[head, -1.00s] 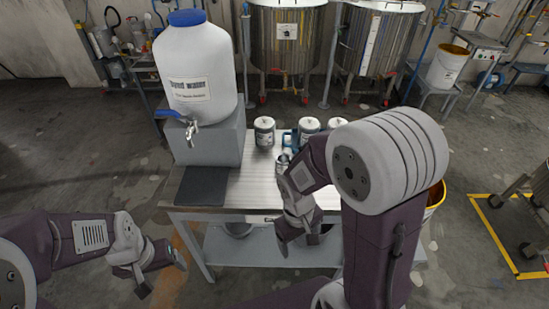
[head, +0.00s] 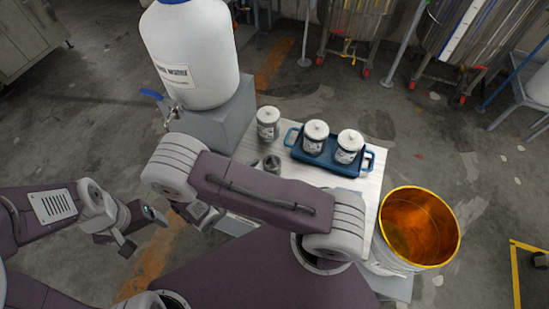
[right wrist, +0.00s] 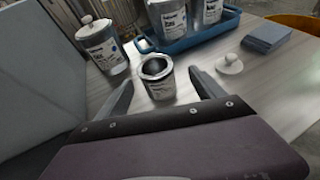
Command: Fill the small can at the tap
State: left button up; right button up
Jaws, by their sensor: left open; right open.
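The small can (head: 271,163) stands upright and open-topped on the table, with a dark inside. In the right wrist view the small can (right wrist: 157,80) is just ahead, in line with the gap between the fingers of my open right gripper (right wrist: 162,93); neither finger clearly touches it. In the head view my right forearm partly covers the table near it. The tap (head: 172,111) is on the white water tank (head: 190,55), left of the can. My left gripper (head: 139,232) is open and empty, away from the table at the left.
A lidded can (head: 268,124) stands behind the small can. A blue tray (head: 297,152) holds two more lidded cans. A small white lid (right wrist: 230,65) and blue cloths (right wrist: 268,36) lie right of the can. A yellow-rimmed bucket (head: 395,257) stands at the right.

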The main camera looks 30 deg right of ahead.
aim_at(277, 162)
jog(key=shift+w+d+f+p, duration=0.2)
jog(key=shift+d+p, duration=0.15)
jog(key=shift+d, duration=0.25)
jog(key=shift+w+d+f, duration=0.1)
jog(key=shift+d+f, duration=0.1)
jog(key=shift+d, duration=0.15)
jog(key=shift+w+d+f, duration=0.25)
jog(key=shift+d+f, duration=0.05)
jog(key=shift+d, duration=0.2)
jog(key=x, duration=0.2)
jog(key=p+x, duration=0.1)
jog(key=x, duration=0.1)
jog(key=shift+w+d+f+p, duration=0.1)
jog(key=shift+w+f+p, duration=0.2)
jog(key=shift+w, duration=0.1)
jog(key=shift+d, duration=0.15)
pick_arm(q)
jog(key=shift+s+a+r, duration=0.1)
jog(key=shift+a+r, duration=0.1)
jog(key=shift+r, duration=0.35)
jog(key=shift+s+a+r, duration=0.1)
jog(key=shift+a+r, duration=0.05)
jog(key=shift+r, duration=0.4)
pick_arm(e)
jog(key=c, duration=1.5)
jog(key=shift+o, duration=0.2)
jog(key=shift+r, duration=0.1)
